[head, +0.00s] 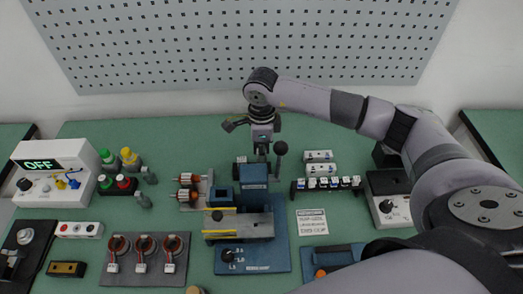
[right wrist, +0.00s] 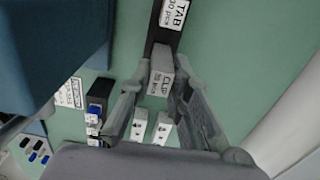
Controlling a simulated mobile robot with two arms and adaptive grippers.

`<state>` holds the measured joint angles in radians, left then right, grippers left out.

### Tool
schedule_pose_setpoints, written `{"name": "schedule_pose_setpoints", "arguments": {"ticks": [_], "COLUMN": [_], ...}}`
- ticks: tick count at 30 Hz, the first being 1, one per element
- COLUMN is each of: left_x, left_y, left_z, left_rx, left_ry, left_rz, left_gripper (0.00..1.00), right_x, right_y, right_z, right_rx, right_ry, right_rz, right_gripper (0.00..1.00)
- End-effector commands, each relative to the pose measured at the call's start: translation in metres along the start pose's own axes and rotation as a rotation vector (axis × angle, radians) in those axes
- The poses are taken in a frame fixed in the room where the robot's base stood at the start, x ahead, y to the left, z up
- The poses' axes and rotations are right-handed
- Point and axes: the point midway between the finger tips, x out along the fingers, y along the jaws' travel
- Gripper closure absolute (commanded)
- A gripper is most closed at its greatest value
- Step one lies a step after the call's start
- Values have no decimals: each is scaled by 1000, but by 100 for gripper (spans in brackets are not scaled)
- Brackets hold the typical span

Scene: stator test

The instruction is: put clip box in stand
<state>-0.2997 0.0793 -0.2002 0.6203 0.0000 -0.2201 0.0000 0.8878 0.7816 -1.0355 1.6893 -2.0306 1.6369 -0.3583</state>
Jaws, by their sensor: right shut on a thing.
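The clip box is a small grey block with a white CLIP label, in the right wrist view (right wrist: 161,72). My right gripper (right wrist: 160,82) is shut on it, one finger on each side. A black stand (right wrist: 161,36) runs just beyond the box and carries a box labelled TAB (right wrist: 175,14). The clip box is at the near end of the stand; I cannot tell whether it is seated or held above it. In the head view my right gripper (head: 263,150) points down behind the blue press and hides the clip box. My left gripper is not in view.
Two white blocks (head: 318,156) and a black rack (head: 327,188) of small blue-and-white parts lie to the right. Copper rotors (head: 187,180) lie left. The back table strip is clear.

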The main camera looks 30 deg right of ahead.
Motion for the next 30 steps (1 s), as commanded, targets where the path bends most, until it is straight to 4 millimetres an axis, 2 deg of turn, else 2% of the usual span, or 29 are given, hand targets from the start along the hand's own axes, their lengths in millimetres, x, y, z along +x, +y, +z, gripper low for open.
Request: {"name": "schedule_pose_setpoints", "arguments": {"ticks": [30], "left_x": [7], "left_y": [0], "left_z": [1], "left_rx": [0], "left_ry": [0], "left_rz": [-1], "left_gripper": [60], "right_x": [4], "right_y": [0], "right_z": [0], "right_rx": [0], "right_ry": [0], "right_rz": [-1], "right_gripper": [100]}}
